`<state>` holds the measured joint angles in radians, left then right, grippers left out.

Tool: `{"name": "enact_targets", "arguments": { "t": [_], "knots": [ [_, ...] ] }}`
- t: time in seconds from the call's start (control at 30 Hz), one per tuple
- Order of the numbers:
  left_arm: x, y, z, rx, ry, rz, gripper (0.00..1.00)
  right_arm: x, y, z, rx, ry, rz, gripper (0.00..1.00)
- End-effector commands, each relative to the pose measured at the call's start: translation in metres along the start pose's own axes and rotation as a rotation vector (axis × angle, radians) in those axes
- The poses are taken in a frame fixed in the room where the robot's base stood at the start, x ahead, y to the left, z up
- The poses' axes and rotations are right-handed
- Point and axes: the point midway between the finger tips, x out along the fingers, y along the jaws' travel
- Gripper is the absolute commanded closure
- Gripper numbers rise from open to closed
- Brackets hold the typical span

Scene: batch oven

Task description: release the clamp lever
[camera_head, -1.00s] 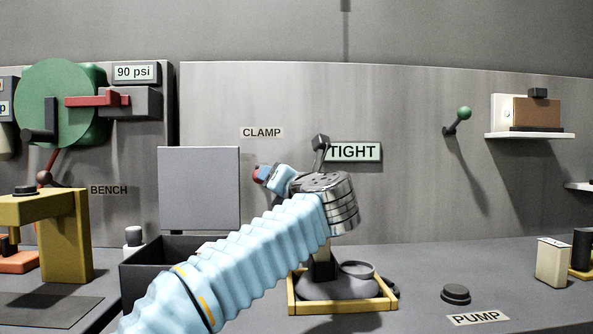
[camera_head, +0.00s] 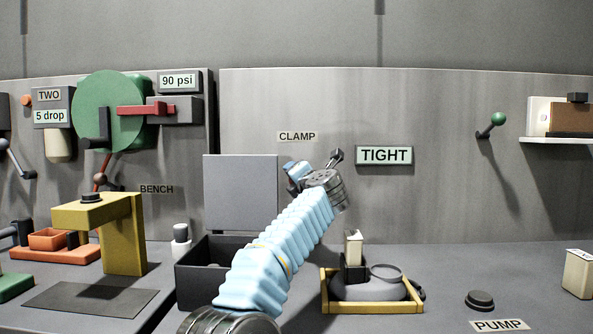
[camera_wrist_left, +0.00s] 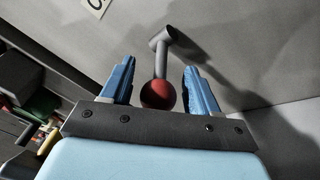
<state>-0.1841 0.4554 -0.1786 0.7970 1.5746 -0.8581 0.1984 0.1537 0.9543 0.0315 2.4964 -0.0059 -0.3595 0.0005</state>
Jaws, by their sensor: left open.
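The clamp lever (camera_wrist_left: 160,62) shows in the left wrist view as a grey arm coming off the wall panel, with a dark red ball knob (camera_wrist_left: 158,94) at its near end. My left gripper (camera_wrist_left: 160,72) is open, with one blue finger on each side of the lever and knob. Gaps show on both sides, so neither finger appears to touch it. In the head view my left gripper (camera_head: 294,172) is at the panel below the CLAMP label (camera_head: 297,136), and it hides the lever. A sign (camera_head: 384,155) to the right reads TIGHT. My right gripper is out of view.
Below my arm stand a dark open box (camera_head: 205,275) and a yellow-framed fixture (camera_head: 372,306) with an upright post. A PUMP button (camera_head: 480,299) is on the bench at right. A green-knobbed lever (camera_head: 492,124) is on the panel. The panel between TIGHT and that lever is clear.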

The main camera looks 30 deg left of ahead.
Motion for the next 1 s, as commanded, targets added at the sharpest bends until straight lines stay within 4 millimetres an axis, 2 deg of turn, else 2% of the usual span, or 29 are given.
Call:
{"name": "enact_targets", "arguments": {
  "t": [0.13, 0.4, 0.8, 1.0],
  "knots": [
    [0.0096, 0.0003, 0.0003, 0.000, 0.000, 0.000, 0.40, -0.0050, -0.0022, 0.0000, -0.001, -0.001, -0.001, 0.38],
    [0.0106, -0.0002, -0.0004, -0.001, -0.001, 0.000, 0.40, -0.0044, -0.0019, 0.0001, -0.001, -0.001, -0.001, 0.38],
    [0.0103, -0.0001, -0.0004, -0.001, 0.000, 0.000, 1.00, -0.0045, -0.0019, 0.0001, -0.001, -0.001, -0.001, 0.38],
    [0.0106, -0.0029, -0.0024, -0.004, -0.005, 0.008, 1.00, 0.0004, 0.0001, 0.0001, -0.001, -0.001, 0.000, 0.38]
  ]
}}
